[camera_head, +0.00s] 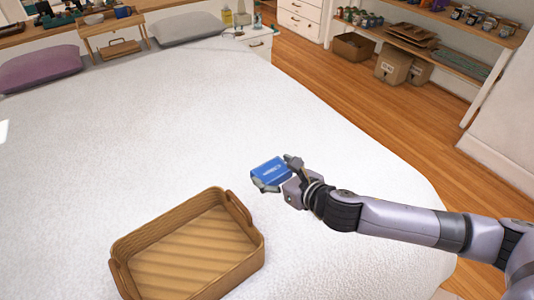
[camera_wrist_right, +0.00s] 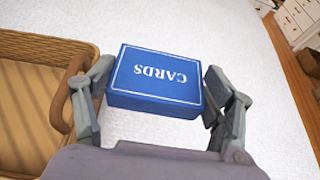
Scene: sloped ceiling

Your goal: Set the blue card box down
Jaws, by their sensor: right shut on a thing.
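The blue card box (camera_head: 269,171) is between the fingers of my right gripper (camera_head: 278,174), over the white bed. In the right wrist view the box (camera_wrist_right: 157,80) shows the word CARDS upside down, with a finger on each side of it. My right gripper (camera_wrist_right: 160,95) is shut on the box. I cannot tell how far the box is above the bed. The left gripper is in neither view.
A wicker basket (camera_head: 256,243) with handles stands on the bed (camera_head: 150,120), left of and nearer than the gripper; it looks empty. The bed around the box is clear. Pillows (camera_head: 40,68) and a small wooden tray table (camera_head: 112,28) are at the far end. Shelves (camera_head: 440,45) stand at right.

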